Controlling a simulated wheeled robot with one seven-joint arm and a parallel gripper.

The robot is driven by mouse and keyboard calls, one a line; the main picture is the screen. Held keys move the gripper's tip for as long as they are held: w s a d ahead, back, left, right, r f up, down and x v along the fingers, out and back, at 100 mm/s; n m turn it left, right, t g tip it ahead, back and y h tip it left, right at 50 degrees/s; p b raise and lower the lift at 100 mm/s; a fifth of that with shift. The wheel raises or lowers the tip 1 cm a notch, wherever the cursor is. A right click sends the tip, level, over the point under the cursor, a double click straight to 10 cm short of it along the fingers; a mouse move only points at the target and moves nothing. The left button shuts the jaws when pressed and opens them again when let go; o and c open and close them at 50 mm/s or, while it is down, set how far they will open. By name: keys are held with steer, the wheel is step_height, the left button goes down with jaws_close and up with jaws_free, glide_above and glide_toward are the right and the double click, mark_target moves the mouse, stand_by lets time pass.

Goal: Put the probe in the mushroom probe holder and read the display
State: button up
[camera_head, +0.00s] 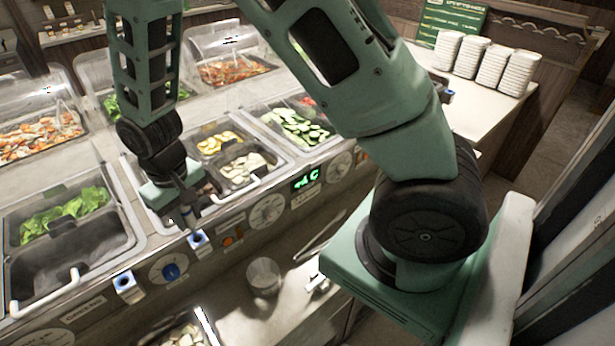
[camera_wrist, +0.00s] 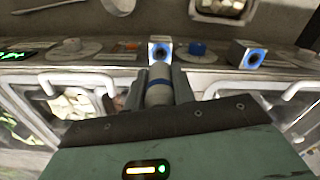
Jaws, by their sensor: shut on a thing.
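My gripper (camera_head: 187,207) is shut on the probe (camera_wrist: 159,92), a pale grey cylinder with a blue band. It points at the counter's front panel. A white holder (camera_head: 198,240) with a blue ring is just below my gripper; in the wrist view this holder (camera_wrist: 160,52) lies straight beyond the probe's end. Whether they touch, I cannot tell. The sliced mushrooms (camera_head: 244,168) are in a well to the right of my gripper; they also show in the wrist view (camera_wrist: 75,105). The display (camera_head: 306,178) is lit green; its digits are unclear, ending in a C.
A second blue-ringed holder (camera_head: 127,287) is further left, with a blue knob (camera_head: 170,271) between the two. A lettuce well (camera_head: 62,215) has a white handle. A clear cup (camera_head: 263,276) stands on the lower shelf. Plate stacks (camera_head: 480,62) are at the back right.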

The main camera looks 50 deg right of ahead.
steer(key=shift+r+p, duration=1.1)
steer(key=shift+r, duration=0.5)
steer(key=shift+f, duration=0.1)
